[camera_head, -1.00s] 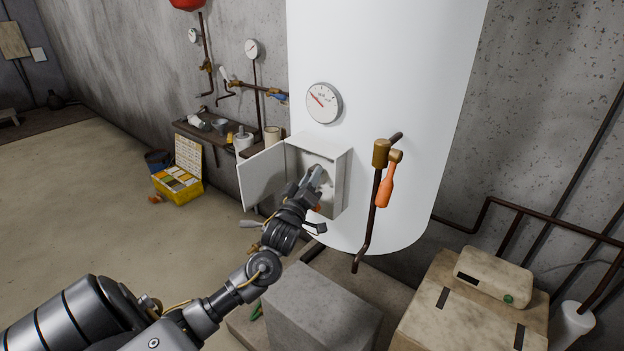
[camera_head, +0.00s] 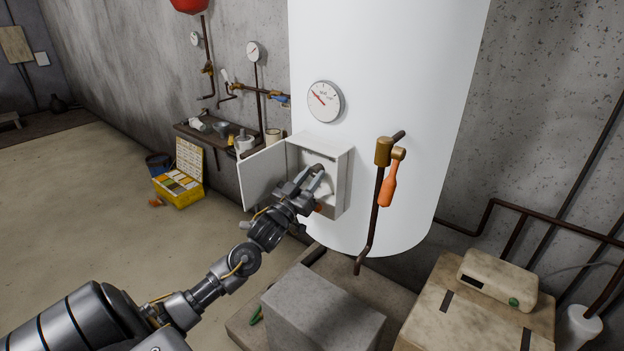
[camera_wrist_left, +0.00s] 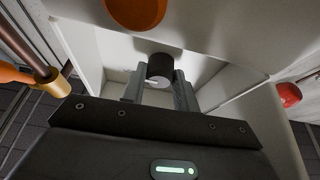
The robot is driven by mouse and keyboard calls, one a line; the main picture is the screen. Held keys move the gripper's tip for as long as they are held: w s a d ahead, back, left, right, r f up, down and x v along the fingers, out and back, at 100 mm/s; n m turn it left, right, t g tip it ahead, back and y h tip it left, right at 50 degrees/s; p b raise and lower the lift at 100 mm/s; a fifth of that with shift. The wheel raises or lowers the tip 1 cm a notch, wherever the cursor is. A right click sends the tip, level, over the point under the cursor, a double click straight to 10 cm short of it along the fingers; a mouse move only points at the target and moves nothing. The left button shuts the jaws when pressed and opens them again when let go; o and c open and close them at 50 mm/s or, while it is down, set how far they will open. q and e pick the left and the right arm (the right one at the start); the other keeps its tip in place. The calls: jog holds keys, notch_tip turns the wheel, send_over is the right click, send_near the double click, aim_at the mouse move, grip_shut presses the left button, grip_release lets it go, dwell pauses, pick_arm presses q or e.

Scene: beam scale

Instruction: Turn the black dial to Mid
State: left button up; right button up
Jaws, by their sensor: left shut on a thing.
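The black dial (camera_wrist_left: 160,68) is inside the open white control box (camera_head: 333,205) on the white tank. In the left wrist view the dial sits between the fingertips of my left gripper (camera_wrist_left: 160,88), one finger on each side. In the head view my left gripper (camera_head: 316,172) reaches into the box and covers most of the dial. The gripper is shut on the dial. A small light mark shows on the dial's face near its lower edge. I cannot read the setting labels. My right gripper is not in view.
The box's open door (camera_head: 263,178) stands to the left of my gripper. An orange-handled valve (camera_head: 388,185) on a brown pipe is close to the right. A grey block (camera_head: 322,312) stands below.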

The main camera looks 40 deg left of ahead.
pick_arm(q)
jog(key=shift+m, duration=0.3)
jog(key=o, duration=1)
jog(key=b+v, duration=0.3)
jog(key=v, duration=0.7)
jog(key=shift+s+a+f, duration=0.1)
jog(key=shift+s+f, duration=0.1)
jog(key=shift+s, duration=0.1)
